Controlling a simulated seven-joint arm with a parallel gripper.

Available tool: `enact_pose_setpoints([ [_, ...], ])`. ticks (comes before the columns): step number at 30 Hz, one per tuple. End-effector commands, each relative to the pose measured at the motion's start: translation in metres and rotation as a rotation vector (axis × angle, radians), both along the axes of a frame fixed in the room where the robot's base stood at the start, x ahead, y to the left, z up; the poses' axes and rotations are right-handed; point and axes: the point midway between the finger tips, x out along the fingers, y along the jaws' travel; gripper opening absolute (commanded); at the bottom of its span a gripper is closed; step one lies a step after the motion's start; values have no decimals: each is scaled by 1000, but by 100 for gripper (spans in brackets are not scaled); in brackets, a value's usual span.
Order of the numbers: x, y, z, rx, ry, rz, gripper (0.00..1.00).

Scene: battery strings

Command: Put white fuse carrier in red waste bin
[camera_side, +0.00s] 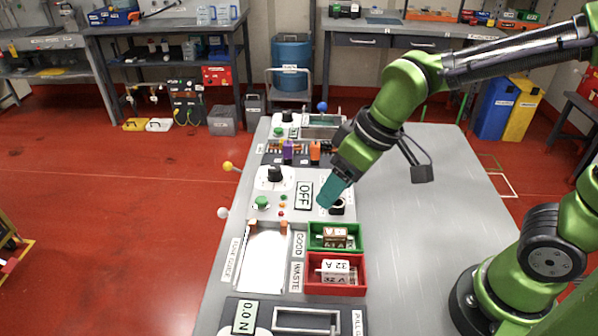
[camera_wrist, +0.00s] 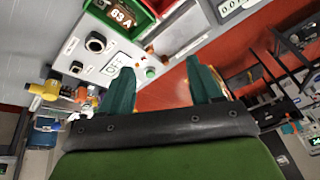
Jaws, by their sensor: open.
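The white fuse carrier (camera_side: 337,266), marked 32 A, sits inside the red waste bin (camera_side: 352,290) in the side view. The bin stands beside the WASTE label. My gripper (camera_side: 328,193) is above the panel near the OFF display, behind and apart from the bins. In the wrist view my gripper (camera_wrist: 160,70) has its two teal fingers spread with nothing between them. The white carrier cannot be made out in the wrist view.
A green bin (camera_side: 315,246) beside the GOOD label holds a brown carrier (camera_side: 335,235). Orange (camera_side: 315,150) and purple (camera_side: 288,149) carriers stand in the rear panel. A metal tray (camera_side: 262,262) lies left of the bins. The table's right side is clear.

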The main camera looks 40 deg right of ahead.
Motion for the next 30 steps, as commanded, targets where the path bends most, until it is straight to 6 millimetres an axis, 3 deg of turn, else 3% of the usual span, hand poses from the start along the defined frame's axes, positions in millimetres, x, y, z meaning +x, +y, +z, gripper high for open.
enact_pose_setpoints([
  [15, -43, -80, 38, 165, -87, -451, 64],
  [22, -55, -100, 50, 215, -154, -542, 64],
  [30, -58, -107, 58, 227, -189, -566, 64],
])
